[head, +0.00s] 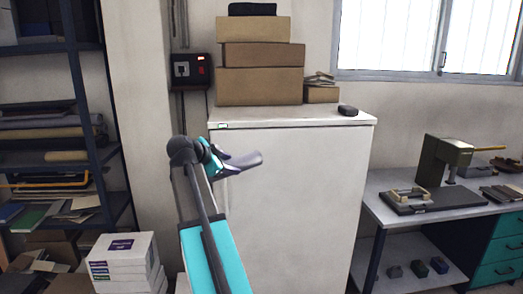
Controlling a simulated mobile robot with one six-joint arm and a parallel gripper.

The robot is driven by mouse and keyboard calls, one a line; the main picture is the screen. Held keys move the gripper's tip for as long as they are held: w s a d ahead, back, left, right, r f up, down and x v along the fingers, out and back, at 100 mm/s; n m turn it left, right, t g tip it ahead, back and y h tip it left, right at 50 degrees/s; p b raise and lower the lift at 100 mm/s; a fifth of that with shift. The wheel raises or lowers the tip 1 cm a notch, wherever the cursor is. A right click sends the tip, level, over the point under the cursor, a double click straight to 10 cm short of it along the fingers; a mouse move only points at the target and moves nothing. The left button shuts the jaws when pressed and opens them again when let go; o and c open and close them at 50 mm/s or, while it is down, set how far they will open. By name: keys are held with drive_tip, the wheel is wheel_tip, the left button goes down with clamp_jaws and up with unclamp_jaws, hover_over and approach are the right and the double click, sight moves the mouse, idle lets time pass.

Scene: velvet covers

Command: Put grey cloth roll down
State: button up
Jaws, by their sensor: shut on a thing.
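My gripper (224,158) is raised in front of the upper left part of the white cabinet's front. The fingers hide part of the roll. The roll is below the level of the cabinet top (320,115) in the picture. I cannot tell how far it is from the cabinet front.
Brown boxes (262,85) are stacked on the cabinet, with a small dark object (348,110) at its right edge. A workbench (440,205) with a press stands right.

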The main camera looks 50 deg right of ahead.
drive_tip(key=w+a+f+n+t+y, duration=0.1)
drive_tip(key=w+a+f+n+t, duration=0.15)
drive_tip(key=w+a+f, duration=0.45)
drive_tip(key=w+a+f+n+t+y, duration=0.2)
drive_tip(key=w+a+n, duration=0.1)
drive_tip(key=a, duration=0.7)
drive_tip(key=w+a+f+n+t+y, duration=0.1)
drive_tip(key=w+a+f+n+t, duration=0.1)
drive_tip(key=w+a+f, duration=0.5)
drive_tip(key=w+a+f+n+t+y, duration=0.1)
drive_tip(key=a+n+t+y, duration=0.3)
drive_tip(key=a, duration=2.2)
drive_tip(key=f+n+y, duration=0.1)
drive_tip(key=n+y, duration=0.3)
drive_tip(key=n, duration=0.1)
drive_tip(key=shift+w+a, duration=0.2)
drive_tip(key=shift+a, duration=0.05)
